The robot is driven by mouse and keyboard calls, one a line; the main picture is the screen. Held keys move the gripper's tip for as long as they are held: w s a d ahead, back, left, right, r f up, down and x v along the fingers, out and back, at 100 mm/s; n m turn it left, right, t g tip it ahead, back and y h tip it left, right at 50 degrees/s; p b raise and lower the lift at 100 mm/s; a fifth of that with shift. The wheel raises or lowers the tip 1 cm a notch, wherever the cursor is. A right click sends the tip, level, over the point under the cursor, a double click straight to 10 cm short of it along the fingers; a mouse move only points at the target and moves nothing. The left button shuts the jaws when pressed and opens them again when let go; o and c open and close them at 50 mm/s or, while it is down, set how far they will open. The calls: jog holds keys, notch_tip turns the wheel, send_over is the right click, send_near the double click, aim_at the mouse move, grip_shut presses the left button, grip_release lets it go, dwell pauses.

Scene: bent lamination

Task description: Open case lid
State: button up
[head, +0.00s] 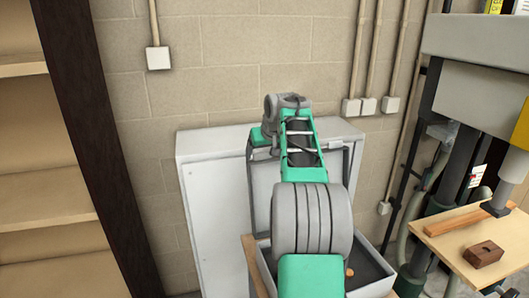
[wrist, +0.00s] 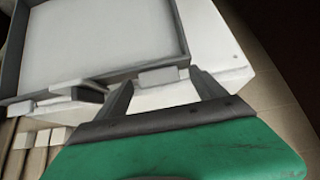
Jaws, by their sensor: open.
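The case's lid (head: 265,182), a pale panel with a dark grey rim, stands about upright in the head view, partly hidden by my arm. The case's lower part (head: 378,284), a grey box with a dark inside, sits below it, also partly hidden. In the wrist view the lid (wrist: 105,38) fills the upper left, with a light tab on its rim. My gripper (wrist: 142,90) is open, with its two fingers apart near that rim. I cannot tell whether they touch it. My fingers cannot be made out in the head view.
A pale cabinet (head: 215,215) stands behind the lid against the block wall. A wooden tabletop (head: 251,250) shows at the case's left. A press (head: 470,75) with a wooden board (head: 445,240) and a brown block (head: 483,254) stands at right. A shelf (head: 50,180) is at left.

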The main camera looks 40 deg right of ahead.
jog(key=b+v, duration=0.1)
jog(key=v, duration=0.6)
jog(key=shift+s+r, duration=0.25)
jog(key=shift+r, duration=0.05)
